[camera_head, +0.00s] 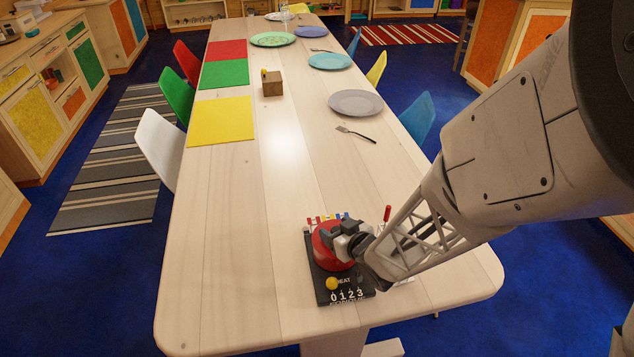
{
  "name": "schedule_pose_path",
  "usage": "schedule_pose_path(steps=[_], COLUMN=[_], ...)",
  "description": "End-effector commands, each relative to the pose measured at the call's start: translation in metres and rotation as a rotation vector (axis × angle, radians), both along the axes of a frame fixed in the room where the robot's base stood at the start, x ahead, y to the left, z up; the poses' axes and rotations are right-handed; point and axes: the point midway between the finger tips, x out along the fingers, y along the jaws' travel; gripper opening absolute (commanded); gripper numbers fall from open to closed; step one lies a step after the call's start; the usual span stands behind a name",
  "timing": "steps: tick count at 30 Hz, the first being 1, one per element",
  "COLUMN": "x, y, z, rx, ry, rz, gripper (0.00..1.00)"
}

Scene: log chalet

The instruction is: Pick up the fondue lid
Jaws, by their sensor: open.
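A red round fondue pot (324,254) stands on a black base (322,290) marked "HEAT" and "0 1 2 3", near the front of the long wooden table. The base has a yellow knob (332,284). Several small coloured handles (322,219) show along the pot's far side. My gripper (343,238) is open, right over the pot's top. It hides much of the top, so I cannot make out the lid apart from the pot, or tell whether the fingers touch it.
A red upright piece (387,213) shows beside my arm, partly hidden. A grey plate (356,103), a fork (356,134) and a wooden block (272,84) lie farther back. Yellow (221,120), green and red mats line the left edge. The table's front left is clear.

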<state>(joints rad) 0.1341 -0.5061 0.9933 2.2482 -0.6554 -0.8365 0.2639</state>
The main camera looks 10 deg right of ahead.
Motion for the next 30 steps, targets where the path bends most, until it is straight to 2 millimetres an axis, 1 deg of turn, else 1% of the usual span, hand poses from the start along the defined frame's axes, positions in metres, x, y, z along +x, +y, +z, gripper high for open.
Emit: schedule_pose_path(steps=[8,9,17,18,20,30], x=[0.0000,0.0000,0.0000,0.0000,0.0000,0.0002], y=[0.0000,0.0000,0.0000,0.0000,0.0000,0.0000], z=[0.0002,0.0002,0.0002,0.0002,0.0002,0.0024], rx=[0.000,0.000,0.000,0.000,0.000,0.000], ry=[0.000,0.000,0.000,0.000,0.000,-0.001], rz=[0.000,0.000,0.000,0.000,0.000,0.000], gripper=[0.63,0.61,0.21,0.15,0.07,0.06])
